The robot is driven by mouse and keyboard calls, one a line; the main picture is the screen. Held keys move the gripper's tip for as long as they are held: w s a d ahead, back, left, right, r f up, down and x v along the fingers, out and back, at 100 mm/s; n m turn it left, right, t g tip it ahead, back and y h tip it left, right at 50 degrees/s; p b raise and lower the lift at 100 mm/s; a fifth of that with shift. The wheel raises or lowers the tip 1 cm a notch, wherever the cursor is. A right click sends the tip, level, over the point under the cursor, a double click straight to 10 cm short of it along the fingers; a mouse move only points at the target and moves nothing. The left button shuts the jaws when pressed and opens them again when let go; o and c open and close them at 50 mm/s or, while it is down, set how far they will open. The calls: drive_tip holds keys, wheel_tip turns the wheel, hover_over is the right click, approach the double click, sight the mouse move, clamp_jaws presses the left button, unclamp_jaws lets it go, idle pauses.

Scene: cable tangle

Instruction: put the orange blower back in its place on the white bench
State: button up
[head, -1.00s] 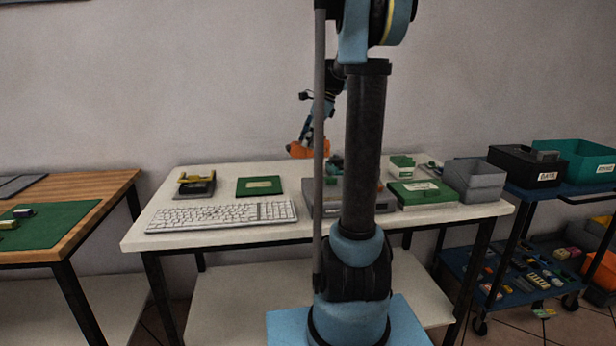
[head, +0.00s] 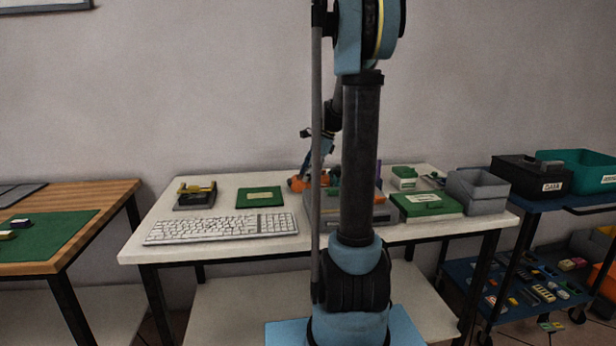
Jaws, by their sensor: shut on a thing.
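The orange blower (head: 296,184) is at the back of the white bench (head: 222,249), just left of the grey box and right of the green mat. My gripper (head: 303,177) comes down from above and is shut on the blower. The blower is low, at about bench-top height in the picture; I cannot tell whether it touches the bench. My own arm and a thin grey pole hide its right side and part of the bench middle.
A white keyboard (head: 220,228) lies along the front. A yellow-and-black device (head: 195,194) and a green pad (head: 260,197) are at left. A grey box (head: 328,208) stands mid-bench, partly behind my arm. A green case (head: 427,204) and grey bin (head: 478,190) are at right.

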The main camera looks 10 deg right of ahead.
drive_tip(key=shift+f, duration=0.15)
drive_tip(key=o, duration=0.9)
drive_tip(key=shift+o, duration=0.2)
drive_tip(key=v, duration=1.2)
drive_tip(key=shift+s, duration=0.1)
